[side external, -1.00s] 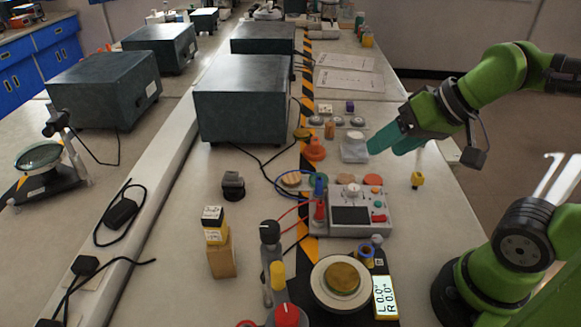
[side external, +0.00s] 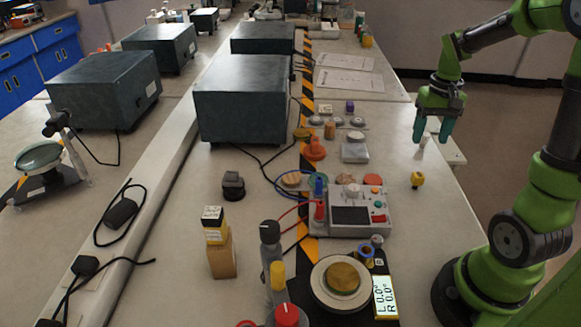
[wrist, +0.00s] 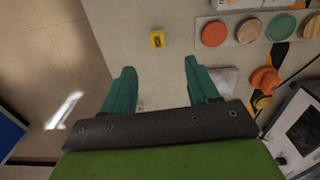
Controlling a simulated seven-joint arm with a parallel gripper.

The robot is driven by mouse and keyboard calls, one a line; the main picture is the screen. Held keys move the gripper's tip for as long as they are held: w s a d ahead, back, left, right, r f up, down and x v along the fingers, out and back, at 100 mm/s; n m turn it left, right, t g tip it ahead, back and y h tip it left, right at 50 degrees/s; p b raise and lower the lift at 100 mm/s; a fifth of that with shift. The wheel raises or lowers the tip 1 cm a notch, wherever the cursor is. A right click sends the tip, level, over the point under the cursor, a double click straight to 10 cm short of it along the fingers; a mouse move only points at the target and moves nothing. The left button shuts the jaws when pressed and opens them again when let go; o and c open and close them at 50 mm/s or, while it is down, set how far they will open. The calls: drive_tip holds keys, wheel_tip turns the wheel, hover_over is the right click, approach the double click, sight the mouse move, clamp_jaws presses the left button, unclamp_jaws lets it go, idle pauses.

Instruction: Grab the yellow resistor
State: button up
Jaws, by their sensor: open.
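A small yellow piece (side external: 417,179), which looks like the yellow resistor, lies on the bench near its right edge. It also shows in the wrist view (wrist: 157,39), above and between my fingertips, with a small dark mark on it. My gripper (side external: 433,139) points down over the right edge of the bench, farther back than the yellow piece and apart from it. Its two green fingers (wrist: 158,64) are spread with nothing held between them.
A grey meter unit (side external: 358,212) with wires stands left of the yellow piece. Coloured round discs (wrist: 214,34), an orange knob (side external: 315,149) and a white block (side external: 354,149) are nearby. The bench around the yellow piece is clear.

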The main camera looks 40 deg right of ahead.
sight(419, 174)
wheel_tip(419, 174, down, 9)
drive_tip(key=shift+f, duration=0.1)
drive_tip(key=shift+d+f, duration=0.2)
drive_tip(key=shift+f, duration=1.15)
drive_tip(key=shift+d+f, duration=0.15)
drive_tip(key=shift+f, duration=1.15)
drive_tip(key=shift+c, duration=0.2)
drive_tip(key=c, duration=1)
